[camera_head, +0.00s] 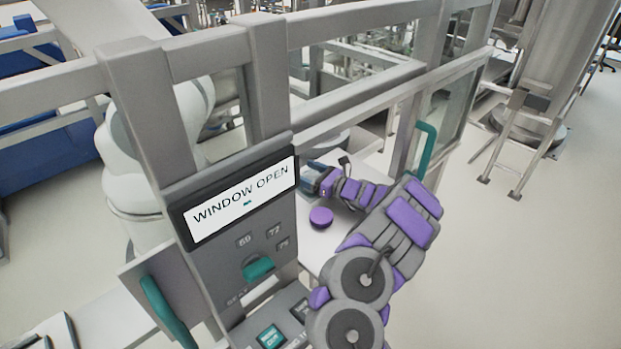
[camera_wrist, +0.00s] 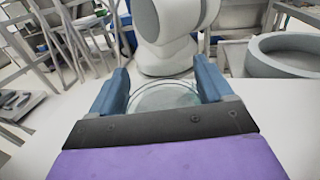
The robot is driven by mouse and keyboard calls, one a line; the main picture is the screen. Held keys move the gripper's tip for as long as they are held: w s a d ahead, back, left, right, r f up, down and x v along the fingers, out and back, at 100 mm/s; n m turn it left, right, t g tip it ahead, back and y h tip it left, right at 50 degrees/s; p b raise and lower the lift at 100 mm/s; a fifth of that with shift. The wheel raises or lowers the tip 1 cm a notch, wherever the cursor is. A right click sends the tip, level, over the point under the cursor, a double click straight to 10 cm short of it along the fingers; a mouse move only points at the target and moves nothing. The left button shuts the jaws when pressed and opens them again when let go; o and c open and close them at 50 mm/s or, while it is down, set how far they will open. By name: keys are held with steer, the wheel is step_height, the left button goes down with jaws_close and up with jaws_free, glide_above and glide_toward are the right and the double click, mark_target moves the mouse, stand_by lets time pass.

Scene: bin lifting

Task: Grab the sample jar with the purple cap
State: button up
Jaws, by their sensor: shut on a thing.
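The purple cap (camera_head: 321,217) shows as a round disc on the white worktop in the head view, just below my gripper and apart from it. The jar body under it cannot be made out. My gripper (camera_head: 312,178) reaches through the open window beside the panel. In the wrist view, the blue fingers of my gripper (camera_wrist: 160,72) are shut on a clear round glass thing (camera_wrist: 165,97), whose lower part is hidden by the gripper. No purple cap shows between the fingers.
The panel reading "WINDOW OPEN" (camera_head: 245,200) and its grey frame stand close left of my arm. A teal window handle (camera_head: 422,150) is to the right. A white machine (camera_wrist: 168,35) stands beyond the fingers, with a large grey ring-shaped bowl (camera_wrist: 285,62) at right.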

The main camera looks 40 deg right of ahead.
mark_target(308, 170)
steer(key=shift+r, duration=0.1)
steer(key=shift+r, duration=0.55)
steer(key=r, duration=0.1)
steer(key=r+p, duration=0.1)
steer(key=shift+s+a+r, duration=0.1)
steer(key=shift+s+r, duration=0.15)
steer(key=shift+r, duration=0.05)
steer(key=s+a+p, duration=0.1)
steer(key=s+a, duration=0.1)
steer(key=s, duration=0.2)
steer(key=s+a+p, duration=0.1)
steer(key=s+a, duration=0.2)
steer(key=s, duration=0.1)
steer(key=s+a+r+p, duration=0.1)
steer(key=s+a, duration=0.2)
steer(key=s, duration=0.2)
steer(key=shift+s+r, duration=0.1)
